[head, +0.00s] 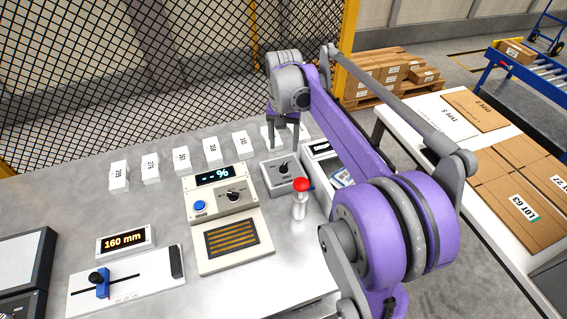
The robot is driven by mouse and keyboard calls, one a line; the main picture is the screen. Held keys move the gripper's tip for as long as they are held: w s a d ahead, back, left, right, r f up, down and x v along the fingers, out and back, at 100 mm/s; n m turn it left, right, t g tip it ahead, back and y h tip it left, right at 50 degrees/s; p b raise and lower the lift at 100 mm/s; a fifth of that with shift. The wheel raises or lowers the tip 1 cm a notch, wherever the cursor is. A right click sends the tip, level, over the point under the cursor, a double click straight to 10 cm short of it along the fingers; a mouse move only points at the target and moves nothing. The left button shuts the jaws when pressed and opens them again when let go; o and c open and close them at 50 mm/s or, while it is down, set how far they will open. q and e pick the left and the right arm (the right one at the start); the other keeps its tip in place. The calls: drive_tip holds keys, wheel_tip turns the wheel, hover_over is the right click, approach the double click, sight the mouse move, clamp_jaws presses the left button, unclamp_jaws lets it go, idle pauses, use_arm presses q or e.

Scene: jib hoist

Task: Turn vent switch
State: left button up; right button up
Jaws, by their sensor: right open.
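A grey box with a black rotary knob (284,168) stands on the bench; it may be the vent switch, but I cannot read a label on it. Another black knob (233,196) sits on the beige panel (209,211), beside a blue button and below a "--%" display. My right gripper (284,138) points down with its two dark fingers apart, above and slightly behind the grey box. It looks empty and clear of the knob. My left gripper is not in view.
A white post with a red top (301,188) stands just right of the grey box, close to my right arm. Several white numbered blocks (181,160) line the bench's back. A slider unit (120,284) and a "160 mm" display (125,240) are at left. Cartons (520,210) lie on the right table.

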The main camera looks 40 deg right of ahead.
sight(284, 166)
wheel_tip(284, 166, down, 9)
drive_tip(key=shift+f, duration=0.1)
idle(0.3)
clamp_jaws()
